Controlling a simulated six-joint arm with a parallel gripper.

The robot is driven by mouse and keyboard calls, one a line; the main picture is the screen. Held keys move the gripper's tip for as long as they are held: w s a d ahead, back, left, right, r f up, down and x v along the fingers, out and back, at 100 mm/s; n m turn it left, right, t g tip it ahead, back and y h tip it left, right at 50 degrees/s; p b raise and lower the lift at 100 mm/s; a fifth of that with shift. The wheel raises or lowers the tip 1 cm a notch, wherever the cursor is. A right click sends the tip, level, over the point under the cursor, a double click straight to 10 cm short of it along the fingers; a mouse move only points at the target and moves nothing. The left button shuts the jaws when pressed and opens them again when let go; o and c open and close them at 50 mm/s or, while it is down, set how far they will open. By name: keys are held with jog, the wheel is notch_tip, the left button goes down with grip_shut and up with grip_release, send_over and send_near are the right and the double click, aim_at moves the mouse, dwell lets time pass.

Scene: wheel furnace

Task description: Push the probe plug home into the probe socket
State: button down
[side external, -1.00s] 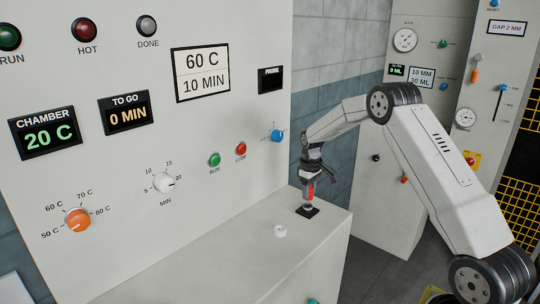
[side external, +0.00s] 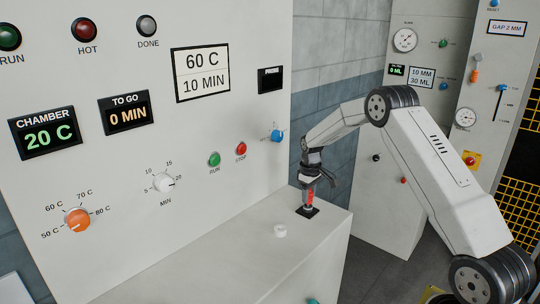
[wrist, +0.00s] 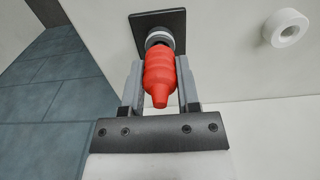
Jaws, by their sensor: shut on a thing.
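The red probe plug (side external: 310,197) stands upright between the jaws of my gripper (side external: 311,190), over the black square plate of the probe socket (side external: 307,211) on the white ledge. In the wrist view my gripper (wrist: 160,68) has a grey finger on each side of the ribbed red plug (wrist: 160,72) and is shut on it. The plug's front end meets a pale collar (wrist: 159,38) at the black socket plate (wrist: 175,20). The plug hides the socket's opening, so I cannot tell how deep it sits.
A small white ring (side external: 280,231) lies on the ledge (side external: 225,270), left of the socket; it also shows in the wrist view (wrist: 285,27). The panel with knobs and buttons rises behind the ledge. The PROBE display (side external: 270,80) looks dark. The ledge ends just right of the socket.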

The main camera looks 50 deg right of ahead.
jog(key=shift+f, duration=0.45)
dwell(0.3)
jog(key=shift+c, duration=1.2)
grip_release()
jog(key=c, duration=0.3)
jog(key=shift+r, duration=0.15)
jog(key=shift+r, duration=3.4)
